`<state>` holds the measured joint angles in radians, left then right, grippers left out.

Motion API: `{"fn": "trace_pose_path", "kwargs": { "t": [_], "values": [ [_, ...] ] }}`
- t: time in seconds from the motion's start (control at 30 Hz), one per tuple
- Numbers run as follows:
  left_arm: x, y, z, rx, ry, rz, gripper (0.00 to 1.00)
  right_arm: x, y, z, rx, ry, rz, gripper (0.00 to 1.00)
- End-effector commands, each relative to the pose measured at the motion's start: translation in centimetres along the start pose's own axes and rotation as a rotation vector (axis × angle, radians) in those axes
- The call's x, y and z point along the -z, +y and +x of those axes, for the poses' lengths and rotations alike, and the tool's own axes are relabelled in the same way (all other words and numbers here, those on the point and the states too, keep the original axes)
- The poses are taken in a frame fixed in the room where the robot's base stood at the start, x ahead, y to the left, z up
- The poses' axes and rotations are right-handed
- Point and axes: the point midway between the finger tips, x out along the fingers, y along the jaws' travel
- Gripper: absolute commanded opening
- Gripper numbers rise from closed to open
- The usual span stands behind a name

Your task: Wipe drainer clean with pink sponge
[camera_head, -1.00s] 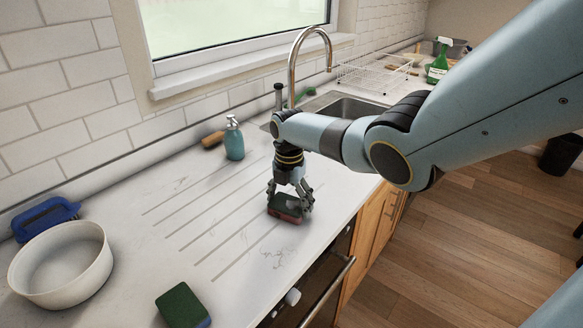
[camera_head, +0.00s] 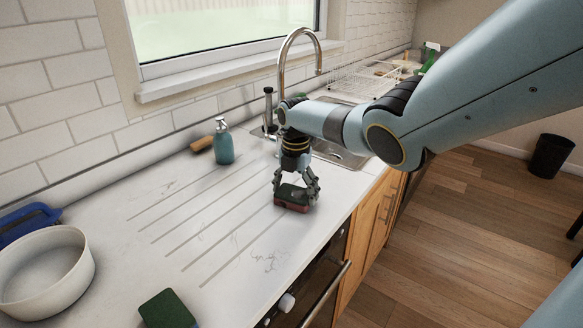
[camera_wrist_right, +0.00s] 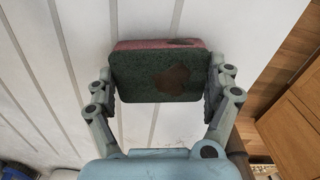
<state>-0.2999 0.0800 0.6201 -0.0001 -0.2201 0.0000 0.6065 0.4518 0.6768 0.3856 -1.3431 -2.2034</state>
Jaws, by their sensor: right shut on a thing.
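My right gripper (camera_head: 297,190) is shut on the pink sponge (camera_head: 291,206), which has a dark green scouring side facing up. In the right wrist view the sponge (camera_wrist_right: 160,72) sits between both fingers of the gripper (camera_wrist_right: 160,95), its pink edge on the far side and a brown stain on the green face. The sponge is at the counter surface, at the right end of the drainer (camera_head: 205,222). The drainer is a set of parallel grooves in the white worktop. Whether the sponge presses on it is hard to tell. My left gripper is out of view.
A teal soap bottle (camera_head: 223,145) and a brown brush (camera_head: 202,144) stand behind the drainer. The sink (camera_head: 335,152) with its tap (camera_head: 281,70) lies beyond my arm. A white bowl (camera_head: 75,290), a blue item (camera_head: 25,222) and a green sponge (camera_head: 167,310) are at the left and front.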

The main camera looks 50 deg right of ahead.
Motion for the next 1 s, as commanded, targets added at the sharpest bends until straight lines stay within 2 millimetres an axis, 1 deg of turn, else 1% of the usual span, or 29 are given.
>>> {"fn": "trace_pose_path", "kwargs": {
  "t": [0.43, 0.57, 0.7, 0.8, 1.0],
  "values": [
    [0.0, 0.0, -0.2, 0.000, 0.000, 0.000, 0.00, 0.2, -0.1, 0.0, 0.002, 0.000, 0.001, 0.69],
    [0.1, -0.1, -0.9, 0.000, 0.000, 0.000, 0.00, 1.0, 0.1, -0.1, 0.003, 0.002, 0.000, 0.69],
    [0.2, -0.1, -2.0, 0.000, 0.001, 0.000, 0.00, 2.5, 0.3, -0.1, 0.004, 0.006, -0.001, 0.70],
    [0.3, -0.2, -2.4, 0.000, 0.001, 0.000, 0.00, 3.1, 0.5, 0.0, 0.002, 0.005, 0.000, 0.70],
    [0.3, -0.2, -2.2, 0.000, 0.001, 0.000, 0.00, 3.2, 0.5, 0.2, 0.002, 0.002, 0.000, 0.70]
  ]
}}
